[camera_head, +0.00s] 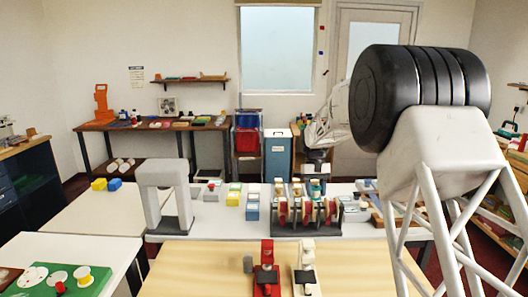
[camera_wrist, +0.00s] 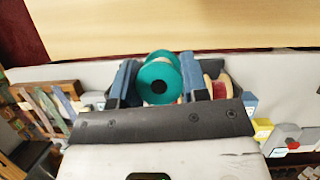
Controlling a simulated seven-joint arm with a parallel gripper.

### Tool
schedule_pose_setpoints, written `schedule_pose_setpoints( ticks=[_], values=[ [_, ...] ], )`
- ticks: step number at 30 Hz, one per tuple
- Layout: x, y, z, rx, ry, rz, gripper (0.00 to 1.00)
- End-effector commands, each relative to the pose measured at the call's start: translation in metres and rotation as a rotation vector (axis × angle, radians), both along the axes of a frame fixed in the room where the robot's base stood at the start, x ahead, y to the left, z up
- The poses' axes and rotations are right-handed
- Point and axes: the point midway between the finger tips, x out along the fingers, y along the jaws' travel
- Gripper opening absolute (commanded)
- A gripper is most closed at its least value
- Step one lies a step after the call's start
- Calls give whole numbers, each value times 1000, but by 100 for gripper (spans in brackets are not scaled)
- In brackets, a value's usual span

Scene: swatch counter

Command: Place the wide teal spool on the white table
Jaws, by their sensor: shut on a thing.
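The wide teal spool (camera_wrist: 158,84) is between the two blue fingers of my gripper (camera_wrist: 160,88) in the wrist view, its round teal flange facing the camera. In the head view, my gripper (camera_head: 316,172) is small, at the far side of the spool rack, with a bit of teal spool (camera_head: 315,187) below it. I cannot tell whether the spool is clear of what lies beneath. A pale, whitish table (camera_head: 225,222) spans the middle of the head view; another white table (camera_head: 105,250) is at the front left.
A dark rack (camera_head: 305,232) of red and pale spools stands near my gripper. A reddish spool (camera_wrist: 216,86) is beside the right finger. A grey arch (camera_head: 167,185) and several small blocks stand on the middle table. The front-left table holds a green mat (camera_head: 88,285); its right part is bare.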

Motion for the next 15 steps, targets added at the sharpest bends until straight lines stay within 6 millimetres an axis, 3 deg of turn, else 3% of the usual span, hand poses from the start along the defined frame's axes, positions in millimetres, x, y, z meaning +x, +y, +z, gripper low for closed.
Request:
schedule_pose_setpoints(
  ticks=[6, 15],
  values=[
    [19, 4, 11, -1, 0, -82, 15],
    [20, 5, 13, 0, 0, -91, 15]
  ],
)
